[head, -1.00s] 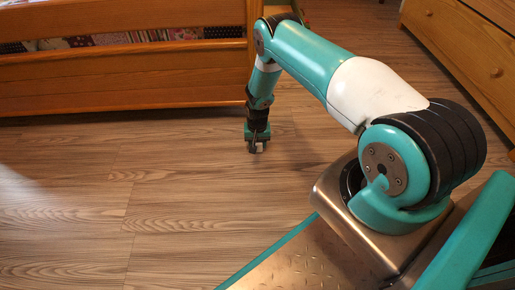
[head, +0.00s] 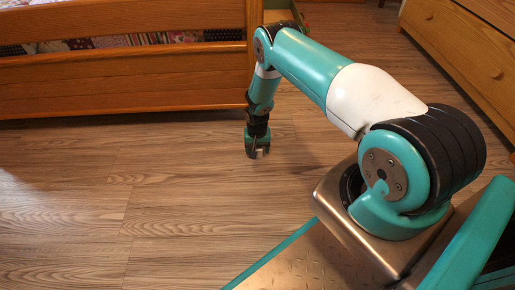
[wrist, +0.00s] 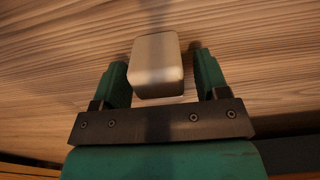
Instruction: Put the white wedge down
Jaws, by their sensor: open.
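The white wedge (wrist: 156,65) shows in the wrist view as a pale block with rounded edges, between the two green fingers of my gripper (wrist: 160,60). The fingers are open, with a visible gap on the right of the wedge and a very narrow one, if any, on the left. In the head view my gripper (head: 257,147) points down over the wooden floor, and a small pale patch of the wedge (head: 260,153) shows at its tips. I cannot tell for certain whether the wedge's underside rests on the floor.
The wood-plank floor (head: 180,210) is clear to the left and in front of my gripper. A wooden bed frame (head: 120,85) stands behind at the left. A wooden drawer unit (head: 465,50) stands at the back right.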

